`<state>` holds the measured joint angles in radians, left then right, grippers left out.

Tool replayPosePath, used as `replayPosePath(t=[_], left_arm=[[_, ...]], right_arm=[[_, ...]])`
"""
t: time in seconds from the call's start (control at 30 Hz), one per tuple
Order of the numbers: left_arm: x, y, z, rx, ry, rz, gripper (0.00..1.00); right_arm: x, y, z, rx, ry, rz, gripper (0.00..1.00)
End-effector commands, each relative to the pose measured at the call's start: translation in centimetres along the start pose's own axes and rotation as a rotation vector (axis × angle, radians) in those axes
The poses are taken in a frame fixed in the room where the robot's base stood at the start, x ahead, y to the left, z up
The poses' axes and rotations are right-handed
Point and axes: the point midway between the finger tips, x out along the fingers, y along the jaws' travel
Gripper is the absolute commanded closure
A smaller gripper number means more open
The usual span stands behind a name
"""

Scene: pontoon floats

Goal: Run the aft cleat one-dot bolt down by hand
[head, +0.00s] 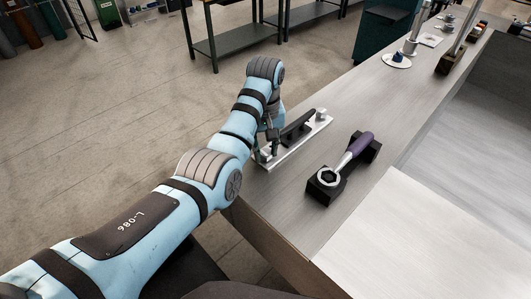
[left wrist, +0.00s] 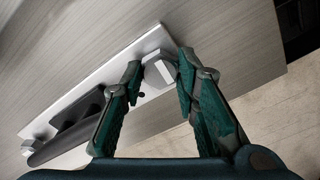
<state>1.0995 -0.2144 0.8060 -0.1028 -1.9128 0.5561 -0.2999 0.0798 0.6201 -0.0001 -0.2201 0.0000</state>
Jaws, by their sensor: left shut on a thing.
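A black cleat (head: 298,131) sits on a pale metal plate (head: 290,151) on the grey deck. In the left wrist view the cleat (left wrist: 65,125) lies left of my fingers on the plate (left wrist: 118,60). A grey hex-headed bolt (left wrist: 157,72) is at the plate end nearest my left gripper. My left gripper (left wrist: 159,62) is shut on that bolt, one finger on each side of its head. In the head view my left gripper (head: 267,148) is partly hidden by my arm. Another bolt (head: 320,114) stands at the plate's far end. I cannot make out dot marks. My right gripper is out of view.
A ring wrench (head: 350,155) with a purple handle rests on black blocks right of the plate. Several small parts, including a white dish (head: 397,61), stand farther along the deck. The deck's left edge runs close by the plate.

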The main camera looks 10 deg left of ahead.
Motion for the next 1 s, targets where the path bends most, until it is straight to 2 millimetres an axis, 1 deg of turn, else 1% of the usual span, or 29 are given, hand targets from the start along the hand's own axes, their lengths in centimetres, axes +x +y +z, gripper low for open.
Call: replayPosePath(t=[0.03, 0.1, 0.17, 0.23, 0.43, 0.5, 0.57, 0.67, 0.7, 0.8, 0.9, 1.0], left_arm=[[0.10, -0.03, 0.03, 0.141, -0.002, -0.001, 0.96], [0.11, -0.03, 0.03, 0.324, -0.002, -0.001, 0.96], [0.12, -0.02, 0.03, 0.420, -0.002, -0.001, 0.96], [0.13, -0.03, 0.04, 0.461, -0.002, -0.001, 0.96], [0.13, -0.03, 0.04, 0.465, -0.002, -0.001, 0.96], [0.14, -0.02, 0.04, 0.522, -0.002, 0.000, 0.96], [0.15, -0.02, 0.05, 0.652, -0.002, 0.000, 0.96], [0.19, -0.02, 0.05, 0.987, -0.003, 0.000, 0.96], [0.20, -0.02, 0.05, 1.124, -0.003, 0.000, 0.96], [0.23, -0.02, 0.05, 1.391, -0.003, 0.001, 0.96], [0.24, -0.03, 0.05, 1.503, -0.003, 0.001, 0.96], [0.24, -0.03, 0.06, 1.511, -0.003, 0.001, 0.96]], right_arm=[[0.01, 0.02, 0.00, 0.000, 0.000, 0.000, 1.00], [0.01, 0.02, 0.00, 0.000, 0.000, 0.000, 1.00], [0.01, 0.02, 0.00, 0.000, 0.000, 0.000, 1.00], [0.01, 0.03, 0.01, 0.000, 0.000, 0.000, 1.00], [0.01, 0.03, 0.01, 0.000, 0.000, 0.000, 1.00], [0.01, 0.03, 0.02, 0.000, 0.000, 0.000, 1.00], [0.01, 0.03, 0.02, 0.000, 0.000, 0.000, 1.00], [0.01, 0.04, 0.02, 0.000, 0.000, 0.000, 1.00], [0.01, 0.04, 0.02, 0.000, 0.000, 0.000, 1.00], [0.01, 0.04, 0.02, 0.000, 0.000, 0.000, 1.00], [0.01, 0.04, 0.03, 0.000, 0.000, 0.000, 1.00], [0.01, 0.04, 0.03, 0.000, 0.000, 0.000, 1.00]])
